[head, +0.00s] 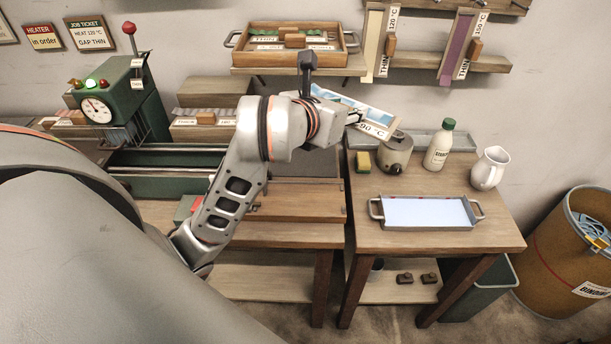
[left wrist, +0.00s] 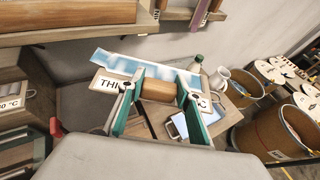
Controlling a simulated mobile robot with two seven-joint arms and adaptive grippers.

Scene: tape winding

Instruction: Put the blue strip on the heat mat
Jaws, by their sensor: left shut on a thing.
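The blue strip (head: 330,95) is in the air over the back left of the right table, tilted, with a white label reading 90 °C. My left gripper (head: 356,117) is shut on it. In the left wrist view the gripper's green-padded fingers (left wrist: 160,90) close on the wooden block of the strip (left wrist: 122,63). The likely heat mat is a pale flat panel (head: 425,211) in a metal tray with two side handles on the right table. It is bare, and the strip is behind and left of it, apart. My right gripper is not in view.
A yellow sponge (head: 363,161), a grey pot (head: 394,155), a white bottle (head: 438,148) and a white jug (head: 489,168) stand behind the tray. A wall shelf (head: 480,61) is above. A green machine with a gauge (head: 120,105) stands left; a brown barrel (head: 555,255) stands right.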

